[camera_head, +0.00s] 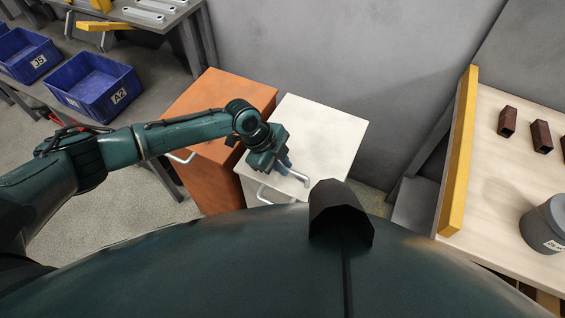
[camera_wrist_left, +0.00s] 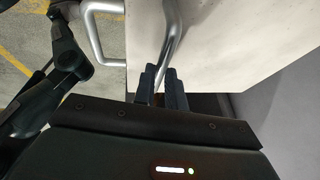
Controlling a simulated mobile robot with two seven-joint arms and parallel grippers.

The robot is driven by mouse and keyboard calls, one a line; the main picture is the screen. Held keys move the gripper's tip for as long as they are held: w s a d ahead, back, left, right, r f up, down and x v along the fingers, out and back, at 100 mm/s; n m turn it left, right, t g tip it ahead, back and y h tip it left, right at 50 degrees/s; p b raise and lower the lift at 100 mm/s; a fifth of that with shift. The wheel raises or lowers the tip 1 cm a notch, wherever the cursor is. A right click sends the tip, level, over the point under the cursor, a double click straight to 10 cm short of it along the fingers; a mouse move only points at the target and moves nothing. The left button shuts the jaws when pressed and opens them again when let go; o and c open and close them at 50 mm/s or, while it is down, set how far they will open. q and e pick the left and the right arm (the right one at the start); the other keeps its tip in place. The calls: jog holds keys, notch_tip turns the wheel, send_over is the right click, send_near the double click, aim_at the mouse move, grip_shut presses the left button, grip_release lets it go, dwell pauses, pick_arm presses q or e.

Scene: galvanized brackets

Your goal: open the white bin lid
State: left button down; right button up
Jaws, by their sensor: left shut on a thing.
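The white bin (camera_head: 318,130) stands against the grey wall, and its flat white top looks level; I see no clear gap under the lid. A silver bar handle (camera_head: 293,174) sits at the top near the front edge, and a second silver handle (camera_head: 268,195) is lower on the front. My left gripper (camera_head: 284,164) is shut on the upper bar handle. In the left wrist view the bar (camera_wrist_left: 173,35) runs down between the two dark fingers (camera_wrist_left: 163,88), beside the pale lid surface (camera_wrist_left: 235,45). My right gripper is not in view.
An orange bin (camera_head: 205,110) with a silver handle stands close on the left of the white bin. A table with a yellow edge (camera_head: 458,150), brown blocks and a grey container (camera_head: 548,222) is at the right. Blue crates (camera_head: 100,85) are at the far left.

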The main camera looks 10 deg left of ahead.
pick_arm(q)
jog(key=shift+r, duration=0.1)
jog(key=w+d+r+g, duration=0.1)
jog(key=w+r, duration=0.3)
jog(key=r, duration=0.4)
jog(key=w+d+r+g+y, duration=0.1)
jog(key=w+d+r, duration=0.1)
jog(key=w+r, duration=0.3)
jog(key=shift+r+n+b, duration=0.3)
jog(key=shift+r, duration=1.15)
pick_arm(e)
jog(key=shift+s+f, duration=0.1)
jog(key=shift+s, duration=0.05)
pick_arm(q)
jog(key=shift+w, duration=0.1)
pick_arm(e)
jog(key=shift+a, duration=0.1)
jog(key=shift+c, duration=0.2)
